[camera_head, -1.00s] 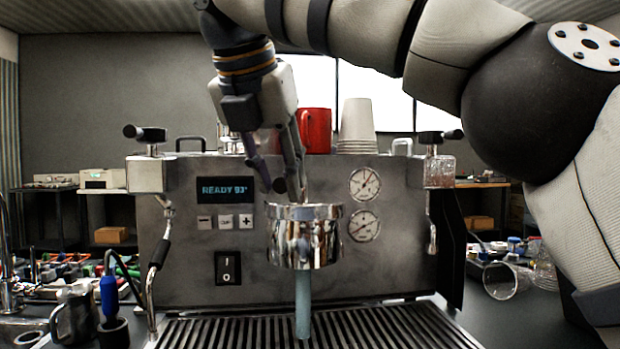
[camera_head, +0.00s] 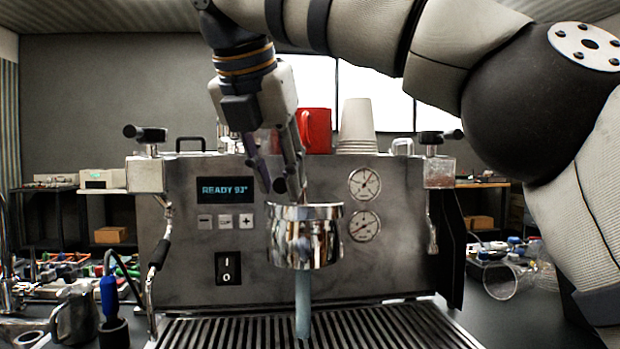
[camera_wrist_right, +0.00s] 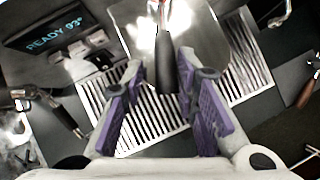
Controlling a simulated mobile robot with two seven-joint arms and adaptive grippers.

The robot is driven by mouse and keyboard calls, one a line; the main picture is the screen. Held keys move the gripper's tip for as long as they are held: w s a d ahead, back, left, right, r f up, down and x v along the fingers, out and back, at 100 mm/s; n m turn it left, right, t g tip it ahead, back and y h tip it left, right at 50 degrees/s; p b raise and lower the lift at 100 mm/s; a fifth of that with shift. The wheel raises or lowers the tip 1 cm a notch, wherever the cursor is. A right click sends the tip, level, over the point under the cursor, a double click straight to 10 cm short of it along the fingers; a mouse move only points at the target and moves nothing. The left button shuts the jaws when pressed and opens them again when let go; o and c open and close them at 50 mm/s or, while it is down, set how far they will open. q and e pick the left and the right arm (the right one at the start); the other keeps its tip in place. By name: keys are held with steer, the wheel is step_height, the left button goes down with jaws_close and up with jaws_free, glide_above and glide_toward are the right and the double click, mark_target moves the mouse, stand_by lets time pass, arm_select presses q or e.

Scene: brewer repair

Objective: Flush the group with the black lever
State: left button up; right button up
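The chrome group (camera_head: 305,238) is on the front of the brewer (camera_head: 190,265). A pale blue-grey column, which looks like water (camera_head: 302,305), runs from under it to the slatted drip tray (camera_head: 390,328). My right gripper (camera_head: 280,187) is just above the group, fingers down and apart. In the right wrist view, the black lever (camera_wrist_right: 166,70) lies in the gap between the open purple-padded fingers of the gripper (camera_wrist_right: 160,70); I cannot tell whether either finger touches it. The lever is not clear in the head view. My left gripper is not in view.
The display (camera_head: 225,190) reads READY 93°. A red mug (camera_head: 316,130) and stacked paper cups (camera_head: 357,122) stand on top of the brewer. Steam wands flank it. A blue-handled tool (camera_head: 109,295) and a metal jug (camera_head: 73,318) are at left. A clear glass (camera_head: 500,281) lies at right.

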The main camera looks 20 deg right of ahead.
mark_target(319, 200)
stand_by(0.4)
steer(key=d+n, duration=0.1)
steer(key=s+d+n+t+y, duration=0.1)
steer(key=n, duration=0.1)
steer(key=d+n+y, duration=0.1)
steer(key=shift+s, duration=0.35)
steer(key=d+n+y, duration=0.1)
steer(key=n, duration=0.1)
steer(key=d+n+y, duration=0.2)
steer(key=n, duration=0.1)
steer(key=shift+s+d+t, duration=0.2)
steer(key=shift+d+t, duration=0.1)
steer(key=shift+t, duration=0.1)
steer(key=o, duration=0.4)
steer(key=shift+a, duration=0.1)
steer(key=shift+r, duration=0.1)
step_height(319, 200, up, 7)
stand_by(0.6)
